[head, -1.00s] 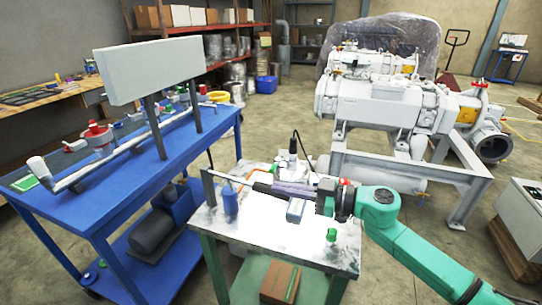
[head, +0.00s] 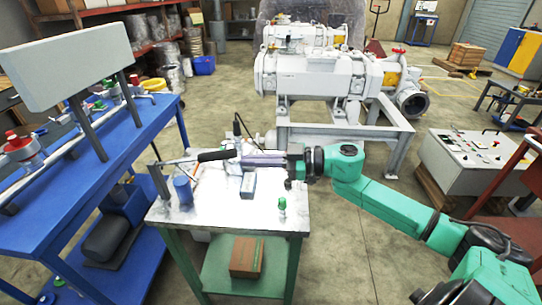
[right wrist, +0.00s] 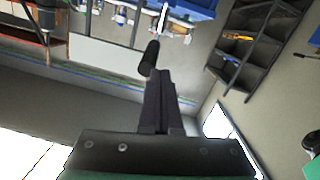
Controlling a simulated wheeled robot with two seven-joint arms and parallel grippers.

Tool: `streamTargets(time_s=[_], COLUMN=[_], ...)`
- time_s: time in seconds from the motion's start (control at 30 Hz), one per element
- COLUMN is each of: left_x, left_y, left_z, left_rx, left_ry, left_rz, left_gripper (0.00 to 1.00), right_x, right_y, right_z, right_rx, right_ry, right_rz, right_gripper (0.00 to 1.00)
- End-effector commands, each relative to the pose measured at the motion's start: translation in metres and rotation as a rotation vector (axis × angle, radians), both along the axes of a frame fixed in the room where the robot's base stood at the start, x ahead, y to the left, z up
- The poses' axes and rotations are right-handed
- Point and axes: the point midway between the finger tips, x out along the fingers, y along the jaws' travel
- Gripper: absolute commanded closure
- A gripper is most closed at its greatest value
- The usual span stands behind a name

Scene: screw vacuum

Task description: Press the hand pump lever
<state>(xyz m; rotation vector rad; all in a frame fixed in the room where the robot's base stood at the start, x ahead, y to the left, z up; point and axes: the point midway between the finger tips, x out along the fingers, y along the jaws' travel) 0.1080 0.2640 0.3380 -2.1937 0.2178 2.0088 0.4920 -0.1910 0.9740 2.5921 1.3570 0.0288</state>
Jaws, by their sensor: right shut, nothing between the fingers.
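The hand pump stands on the left part of the metal-topped table. Its lever is a thin grey rod with a black handle (head: 216,155), rising slightly to the right from a grey upright post (head: 160,181). A blue cylinder (head: 183,190) stands beside the post. My right gripper (head: 244,159) is shut and empty, its fingertips close to the free end of the handle. In the right wrist view the black handle (right wrist: 149,58) shows just beyond the shut fingers (right wrist: 158,82); I cannot tell whether they touch. My left gripper is not in view.
A blue workbench (head: 60,215) stands close on the left. A large grey vacuum machine (head: 320,78) stands behind. A control cabinet (head: 470,158) is at right.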

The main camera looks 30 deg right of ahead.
Motion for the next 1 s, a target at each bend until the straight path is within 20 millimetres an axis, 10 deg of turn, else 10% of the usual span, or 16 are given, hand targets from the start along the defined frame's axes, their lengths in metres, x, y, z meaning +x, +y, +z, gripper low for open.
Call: streamTargets(time_s=[0.33,1.0], left_x=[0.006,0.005], left_y=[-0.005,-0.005], left_z=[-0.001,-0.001], left_rx=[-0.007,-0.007], left_ry=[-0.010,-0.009], left_rz=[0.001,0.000], left_gripper=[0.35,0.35], right_x=[-0.027,-0.029], right_y=[-0.039,-0.041], right_z=[0.007,0.008], right_rx=[0.002,0.001], right_ry=[-0.001,-0.003], right_rz=[-0.001,0.000], right_gripper=[1.00,1.00])
